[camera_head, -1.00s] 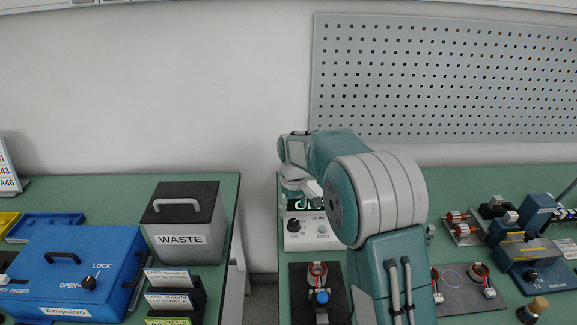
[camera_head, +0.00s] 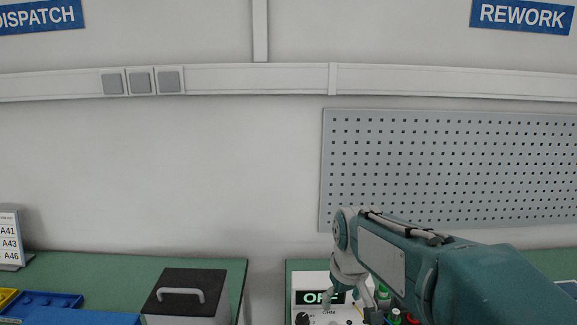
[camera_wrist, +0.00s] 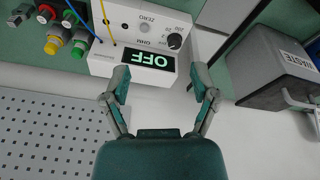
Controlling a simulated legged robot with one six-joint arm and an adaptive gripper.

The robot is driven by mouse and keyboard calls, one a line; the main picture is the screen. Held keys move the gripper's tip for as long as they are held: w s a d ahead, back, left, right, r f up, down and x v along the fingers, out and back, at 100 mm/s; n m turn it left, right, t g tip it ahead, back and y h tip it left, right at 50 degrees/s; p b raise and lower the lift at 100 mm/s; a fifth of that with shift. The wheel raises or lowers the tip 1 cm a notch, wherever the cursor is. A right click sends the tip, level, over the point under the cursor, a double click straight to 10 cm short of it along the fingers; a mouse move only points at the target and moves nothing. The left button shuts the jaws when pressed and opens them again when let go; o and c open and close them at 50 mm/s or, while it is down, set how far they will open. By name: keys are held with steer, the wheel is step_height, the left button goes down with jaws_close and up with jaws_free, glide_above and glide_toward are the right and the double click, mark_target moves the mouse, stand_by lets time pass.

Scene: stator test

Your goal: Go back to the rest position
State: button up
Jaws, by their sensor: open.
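My gripper (camera_wrist: 164,92) is open and empty in the wrist view, its two fingers spread apart below the white ohm meter (camera_wrist: 113,65). The meter's lit display reads OFF, and a black knob and ZERO button show on its face. In the head view my arm reaches in from the lower right, and its end hangs in front of the meter (camera_head: 311,281) on the right bench. The fingertips are hard to make out there. No marker of a rest position shows.
A grey waste bin (camera_head: 186,294) with a dark lid stands on the left bench, beside blue trays (camera_head: 42,303). A gap parts the benches. A pegboard (camera_head: 440,170) hangs behind my arm. Coloured connectors (camera_wrist: 55,43) with wires sit beside the meter.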

steer(key=s+d+m+t, duration=0.1)
steer(key=s+d+m, duration=0.1)
steer(key=s, duration=0.8)
steer(key=s+d+r+m+t, duration=0.1)
steer(key=s+d+t, duration=0.1)
steer(key=s, duration=0.8)
steer(key=shift+d+r+m, duration=0.2)
steer(key=shift+d+m, duration=0.2)
steer(key=shift+d, duration=0.05)
